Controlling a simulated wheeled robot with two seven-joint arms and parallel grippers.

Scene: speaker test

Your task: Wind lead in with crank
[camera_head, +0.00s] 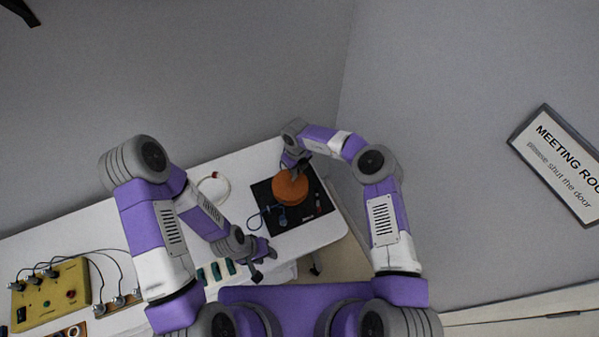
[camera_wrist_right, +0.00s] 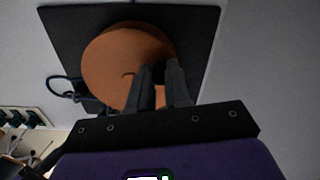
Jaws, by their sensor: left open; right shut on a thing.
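An orange round reel (camera_head: 291,188) sits on a black mat (camera_head: 318,196) on the white table. It also shows in the right wrist view (camera_wrist_right: 112,72). A blue lead (camera_head: 255,220) loops out from the reel over the mat's left edge. My right gripper (camera_head: 296,173) is over the reel's top. In the right wrist view, the right gripper (camera_wrist_right: 160,75) is shut on a small dark part at the reel's side, which looks like the crank handle; the fingers mostly hide it. My left gripper (camera_head: 262,267) is open and empty, near the table's front edge, apart from the reel.
Small dark and red items (camera_head: 312,212) lie on the mat's front right. A pale cable coil (camera_head: 214,187) lies left of the mat. A yellow box (camera_head: 50,296) with knobs and black cables stands far left. Green pieces (camera_head: 216,272) lie beside my left forearm. A wall is behind.

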